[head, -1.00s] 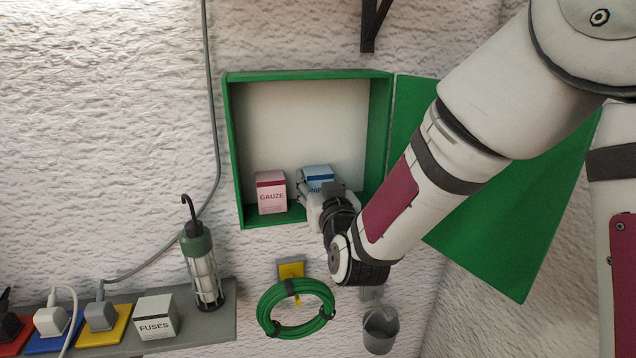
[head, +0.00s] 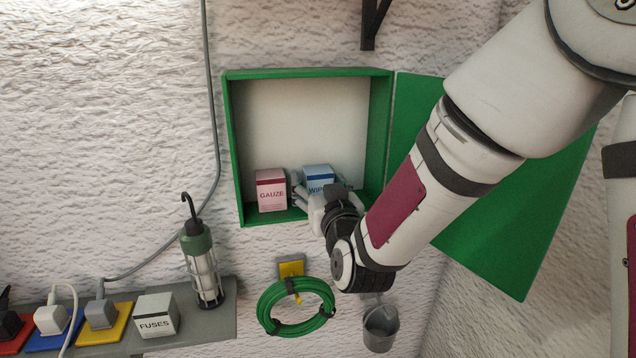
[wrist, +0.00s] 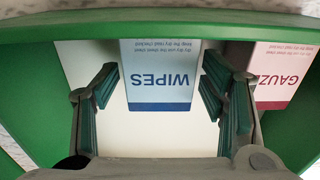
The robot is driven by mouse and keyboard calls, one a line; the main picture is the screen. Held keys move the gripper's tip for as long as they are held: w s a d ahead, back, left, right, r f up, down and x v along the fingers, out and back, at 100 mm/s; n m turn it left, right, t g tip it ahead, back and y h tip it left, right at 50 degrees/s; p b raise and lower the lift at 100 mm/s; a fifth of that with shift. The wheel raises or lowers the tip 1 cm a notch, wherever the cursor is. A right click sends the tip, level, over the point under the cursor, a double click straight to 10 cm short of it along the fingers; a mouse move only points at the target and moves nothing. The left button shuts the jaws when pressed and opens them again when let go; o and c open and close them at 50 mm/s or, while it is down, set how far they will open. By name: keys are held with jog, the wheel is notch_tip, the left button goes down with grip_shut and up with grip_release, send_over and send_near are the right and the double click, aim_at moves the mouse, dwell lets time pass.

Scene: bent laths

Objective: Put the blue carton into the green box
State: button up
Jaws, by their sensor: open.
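The blue carton (head: 318,178), white with a blue band and marked WIPES, stands inside the green box (head: 233,150) on its floor, right of the pink carton. In the wrist view the blue carton (wrist: 160,75) shows upside down between the open fingers, with white back wall around it. My gripper (wrist: 158,100) is open, and its fingers are apart from the carton's sides. In the head view my gripper (head: 308,200) is in front of the carton and hides its lower right part. The box's green door (head: 500,230) hangs open to the right.
A pink GAUZE carton (head: 271,190) stands close left of the gripper in the box. A green cable coil (head: 296,306) and a grey bucket (head: 381,330) hang below. A shelf (head: 225,320) at lower left holds a lamp (head: 203,265) and a FUSES box (head: 156,316).

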jog(key=p+v, duration=0.5)
jog(key=v, duration=0.5)
jog(key=shift+s, duration=0.3)
jog(key=shift+d, duration=0.1)
jog(key=s+d+r+m+g+h, duration=0.1)
jog(key=s+d+r+g+h, duration=0.1)
jog(key=s+d+r+g, duration=0.25)
jog(key=s+d+r+g+h, duration=0.1)
jog(key=s+d+g+h, duration=0.15)
jog(key=s+d, duration=0.35)
jog(key=s+d+m+g, duration=0.1)
jog(key=s+d, duration=0.3)
jog(key=s, duration=0.4)
jog(key=s+d+r+m+g, duration=0.1)
jog(key=s+d+g, duration=0.2)
jog(key=s, duration=0.5)
jog(key=shift+s+d+r+g, duration=0.3)
jog(key=shift+d+r+g, duration=0.1)
jog(key=shift+d, duration=0.1)
jog(key=shift+h, duration=0.25)
